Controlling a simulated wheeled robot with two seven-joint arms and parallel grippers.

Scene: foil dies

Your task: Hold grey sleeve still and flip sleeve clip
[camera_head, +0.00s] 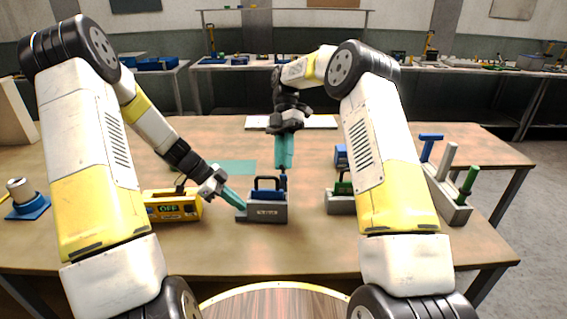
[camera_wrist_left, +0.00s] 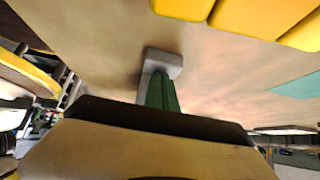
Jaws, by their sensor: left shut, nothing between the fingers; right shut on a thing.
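The grey sleeve (camera_head: 267,213) stands on the table in the head view, with a blue block (camera_head: 266,195) with a dark handle in it. My left gripper (camera_head: 240,205) is shut and empty, its teal fingertips at the sleeve's low left end. In the left wrist view its green fingers (camera_wrist_left: 160,93) reach down to a grey piece (camera_wrist_left: 163,61), which looks like that end. My right gripper (camera_head: 284,164) points straight down over the sleeve's right end. It is shut on a small blue part (camera_head: 283,181), seemingly the sleeve clip; its fingertips largely hide the grip.
A yellow box reading OFF (camera_head: 174,206) stands close left of the sleeve. Right are another grey sleeve (camera_head: 339,202) with a green part and a grey rack (camera_head: 449,204) with coloured handles. A blue-based spool (camera_head: 27,204) is far left. The front table strip is clear.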

